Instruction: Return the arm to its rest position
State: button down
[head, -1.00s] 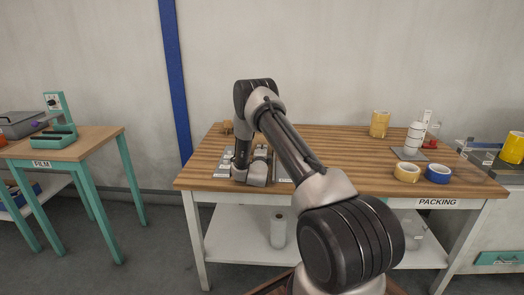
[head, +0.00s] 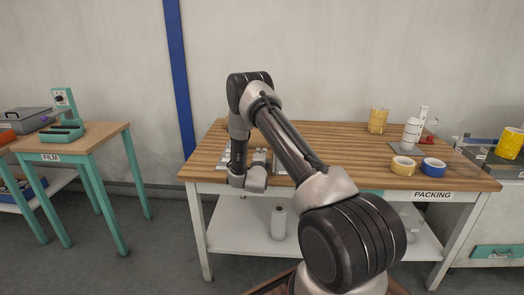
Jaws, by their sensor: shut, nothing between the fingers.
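My arm (head: 285,135) rises from the lower right of the head view to a bent elbow above the packing table (head: 330,133). From there the forearm drops to the wrist (head: 255,179), which is low at the table's front left edge. My gripper is hidden behind the wrist, so its fingers do not show. I see nothing carried by the arm.
A yellow roll (head: 378,120), a white stack (head: 412,132), a tan tape roll (head: 403,166) and a blue tape roll (head: 433,167) stand at the table's right. A white roll (head: 279,222) is on the lower shelf. The film table (head: 95,142) stands left.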

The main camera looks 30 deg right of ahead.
jog(key=shift+v, duration=1.9)
jog(key=w+a+r+n+g+y, duration=0.1)
jog(key=a+r+n+y, duration=0.2)
jog(key=r, duration=0.4)
jog(key=w+a+r+n+y, duration=0.1)
jog(key=a+r+n+y, duration=0.15)
jog(key=r, duration=0.55)
jog(key=s+a+r+n+g+y, duration=0.2)
jog(key=s+a+r+n+y, duration=0.1)
jog(key=s+a+r+n, duration=0.45)
jog(key=s+a+r+n+g+y, duration=0.1)
jog(key=s+r+n+g, duration=0.2)
jog(key=s, duration=0.7)
jog(key=s+a+r+n+g+y, duration=0.1)
jog(key=s+r+n, duration=0.3)
jog(key=s, duration=0.7)
jog(key=s+n+g, duration=0.3)
jog(key=s+n, duration=0.1)
jog(key=s, duration=1.5)
jog(key=shift+s+d+n+g, duration=0.2)
jog(key=shift+d+n+g, duration=0.1)
jog(key=shift+n, duration=0.1)
jog(key=shift+f+h, duration=0.1)
jog(key=shift+h, duration=0.15)
